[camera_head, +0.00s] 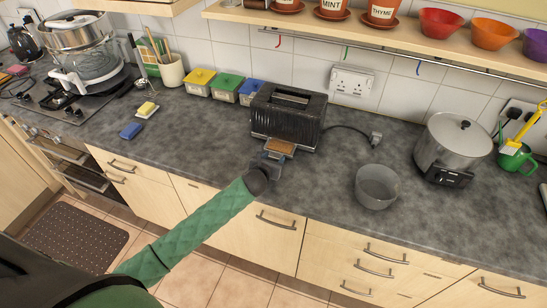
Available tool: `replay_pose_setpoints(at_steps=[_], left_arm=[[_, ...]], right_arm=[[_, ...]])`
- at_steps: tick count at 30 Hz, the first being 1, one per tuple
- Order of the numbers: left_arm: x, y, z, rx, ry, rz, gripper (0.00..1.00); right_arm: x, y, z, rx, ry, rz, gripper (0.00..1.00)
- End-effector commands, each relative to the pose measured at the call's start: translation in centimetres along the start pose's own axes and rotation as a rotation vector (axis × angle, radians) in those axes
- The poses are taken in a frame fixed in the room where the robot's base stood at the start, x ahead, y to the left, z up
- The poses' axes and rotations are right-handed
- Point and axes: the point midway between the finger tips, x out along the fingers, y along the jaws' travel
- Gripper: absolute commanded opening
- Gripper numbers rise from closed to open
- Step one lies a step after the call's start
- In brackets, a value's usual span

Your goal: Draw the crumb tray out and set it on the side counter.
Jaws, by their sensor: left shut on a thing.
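The black toaster (287,118) stands on the grey counter against the tiled wall. The crumb tray (280,147), with a brown top and a pale front edge, sticks out at the toaster's front base. Whether its back end is still inside the toaster is hard to tell. My left gripper (271,161), at the end of the green-sleeved arm, is shut on the tray's front edge. Its fingers partly hide that edge. My right gripper is not in view.
A grey bowl (377,187) and a steel cooker (452,143) stand to the right. The toaster's cord and plug (375,138) lie behind the bowl. Yellow, green and blue lidded boxes (227,87) stand left of the toaster. Counter (190,135) left of the gripper is clear.

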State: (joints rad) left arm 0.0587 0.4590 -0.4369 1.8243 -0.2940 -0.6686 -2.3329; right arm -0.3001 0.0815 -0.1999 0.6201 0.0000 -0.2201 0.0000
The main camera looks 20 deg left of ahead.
Motion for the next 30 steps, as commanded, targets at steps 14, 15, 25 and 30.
replay_pose_setpoints(at_steps=[14,15,25,30], left_arm=[[-1.1,0.0,-0.5,0.001,0.0,0.001,0.28],[-1.2,0.0,-0.5,0.001,0.0,0.0,0.28],[-1.9,0.0,-0.9,0.001,0.001,0.0,0.28],[-2.3,0.0,-1.0,0.0,0.001,0.0,0.28]], right_arm=[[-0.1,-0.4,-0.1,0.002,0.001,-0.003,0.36],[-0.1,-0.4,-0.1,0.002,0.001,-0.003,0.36],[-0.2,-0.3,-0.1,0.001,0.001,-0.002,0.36],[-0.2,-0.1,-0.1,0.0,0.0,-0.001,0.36]])
